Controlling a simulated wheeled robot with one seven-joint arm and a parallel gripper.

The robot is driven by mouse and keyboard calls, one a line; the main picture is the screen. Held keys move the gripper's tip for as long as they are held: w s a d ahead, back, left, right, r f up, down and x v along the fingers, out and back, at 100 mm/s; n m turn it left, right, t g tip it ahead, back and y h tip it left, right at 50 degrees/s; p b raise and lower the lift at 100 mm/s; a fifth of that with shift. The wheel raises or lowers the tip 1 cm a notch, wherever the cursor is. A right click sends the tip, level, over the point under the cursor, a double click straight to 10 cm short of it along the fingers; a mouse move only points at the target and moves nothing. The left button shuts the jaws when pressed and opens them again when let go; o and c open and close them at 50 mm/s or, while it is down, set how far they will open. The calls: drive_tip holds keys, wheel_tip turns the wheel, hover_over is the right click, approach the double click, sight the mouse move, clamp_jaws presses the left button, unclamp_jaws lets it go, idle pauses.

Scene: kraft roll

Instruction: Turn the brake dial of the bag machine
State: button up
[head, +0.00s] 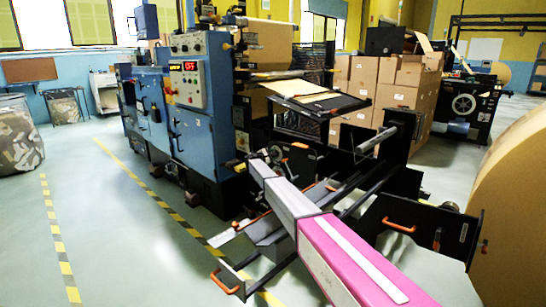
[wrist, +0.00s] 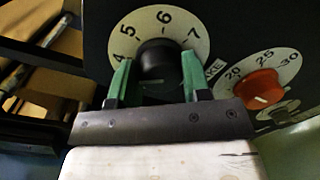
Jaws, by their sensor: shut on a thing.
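The brake dial has a black round knob (wrist: 158,55) on a pale scale plate (wrist: 138,20) with the numbers 4 to 7 showing. My gripper (wrist: 157,68) is shut on this knob, with one green finger on each side of it. A label ending in "KE" shows partly beside the plate, behind the right finger. The lower part of the scale is hidden by my gripper. The blue bag machine (head: 190,135) stands left of centre in the head view, and my arm reaches to its near end. The dial and fingertips cannot be made out there.
A second dial with a red knob (wrist: 262,90) and numbers 20 to 30 sits close to the right finger. Black frame arms with orange handles (head: 399,226) stand beside my arm. A big kraft roll (head: 515,200) is at the right.

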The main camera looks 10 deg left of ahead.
drive_tip(key=shift+a+f+n+h, duration=0.1)
drive_tip(key=shift+n+h, duration=0.05)
drive_tip(key=shift+n, duration=1.65)
drive_tip(key=shift+a+f+n+h, duration=0.1)
drive_tip(key=shift+n+h, duration=0.05)
drive_tip(key=shift+n, duration=1.65)
drive_tip(key=o, duration=0.9)
drive_tip(key=shift+r, duration=0.1)
drive_tip(key=shift+s, duration=0.1)
drive_tip(key=v, duration=1)
drive_tip(key=shift+s+a, duration=0.2)
drive_tip(key=shift+s, duration=0.05)
